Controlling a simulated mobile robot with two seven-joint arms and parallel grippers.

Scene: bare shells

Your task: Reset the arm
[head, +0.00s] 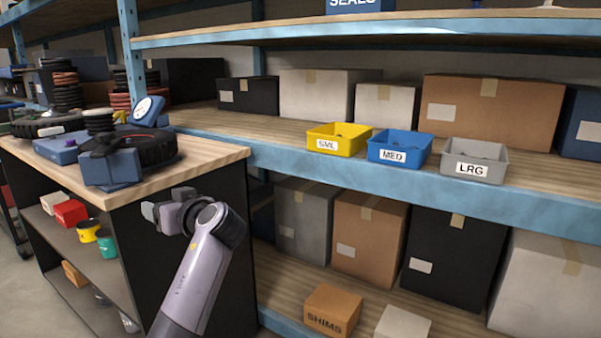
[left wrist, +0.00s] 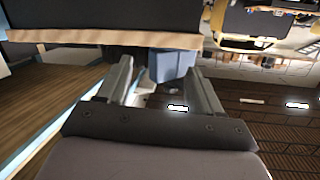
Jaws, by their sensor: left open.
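My left arm rises from the bottom of the head view, and its gripper (head: 160,212) is beside the workbench's right front edge, a little below the wooden top. In the left wrist view the two fingers of my left gripper (left wrist: 160,88) stand apart with nothing between them. The view there looks tilted or upside down, with a wooden edge (left wrist: 110,38) just beyond the fingertips. I cannot tell whether the gripper touches the bench. My right gripper is in neither view.
The workbench (head: 215,152) holds tools and black wheel-like parts. The blue shelf rack (head: 290,163) at right carries a yellow SML bin (head: 340,138), a blue MED bin (head: 399,147), a grey LRG bin (head: 474,159) and several boxes. A SHIMS box (head: 332,309) is on the lower shelf.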

